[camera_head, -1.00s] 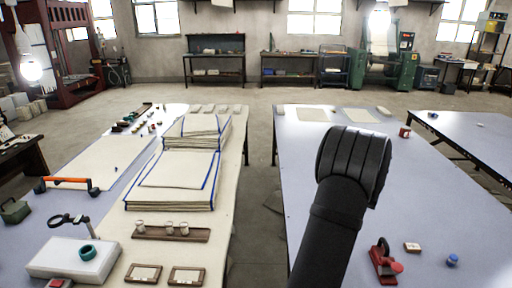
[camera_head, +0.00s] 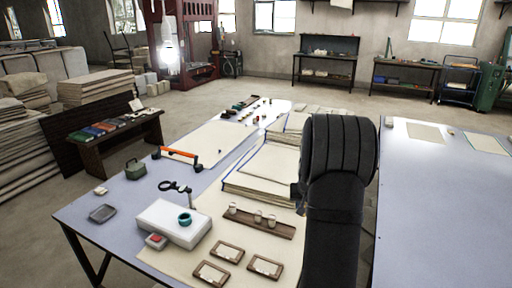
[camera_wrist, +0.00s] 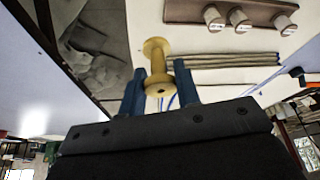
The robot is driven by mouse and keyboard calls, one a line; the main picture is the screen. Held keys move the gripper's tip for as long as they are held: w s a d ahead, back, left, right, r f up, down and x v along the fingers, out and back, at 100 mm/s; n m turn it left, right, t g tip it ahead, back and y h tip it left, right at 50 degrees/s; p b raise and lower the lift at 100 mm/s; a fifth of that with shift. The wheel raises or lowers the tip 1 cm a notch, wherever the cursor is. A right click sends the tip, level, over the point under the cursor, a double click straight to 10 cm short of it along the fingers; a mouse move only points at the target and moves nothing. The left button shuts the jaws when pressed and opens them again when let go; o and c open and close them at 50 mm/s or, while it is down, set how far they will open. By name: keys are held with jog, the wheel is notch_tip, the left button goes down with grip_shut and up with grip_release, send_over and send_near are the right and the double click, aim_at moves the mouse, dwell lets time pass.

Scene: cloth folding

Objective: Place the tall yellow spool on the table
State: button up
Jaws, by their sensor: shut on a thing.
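The tall yellow spool (camera_wrist: 157,62) shows in the wrist view, with wide flanges at both ends and a narrower waist. My gripper (camera_wrist: 160,84) is shut on it, with a blue finger on each side near its closer end. Whether the spool touches anything below cannot be told. In the head view my dark arm hides the spool and the fingers. The left work table (camera_head: 78,211) lies below and to the left of my arm, partly covered with cream cloth.
A wooden rack (camera_head: 281,228) with small spools, folded cloth stacks (camera_head: 250,190), wooden frames (camera_head: 227,251) and a white box (camera_head: 160,222) with a teal ring occupy the left table. An aisle separates it from the right table (camera_head: 430,220), whose visible surface is largely clear.

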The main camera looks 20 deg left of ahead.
jog(key=s+a+n+g+y, duration=0.1)
jog(key=s+a+n, duration=0.3)
jog(key=s+a, duration=0.95)
jog(key=s+a+n+g+y, duration=0.1)
jog(key=s+a+n, duration=0.2)
jog(key=s+a, duration=1.05)
jog(key=a+x, duration=0.1)
jog(key=x, duration=0.5)
jog(key=shift+w+r, duration=0.2)
jog(key=shift+w, duration=0.1)
send_near(169, 263)
jog(key=shift+w+a, duration=0.4)
jog(key=shift+a, duration=0.2)
jog(key=shift+f, duration=1.9)
jog(key=shift+f, duration=0.1)
jog(key=o, duration=0.9)
jog(key=shift+o, duration=0.2)
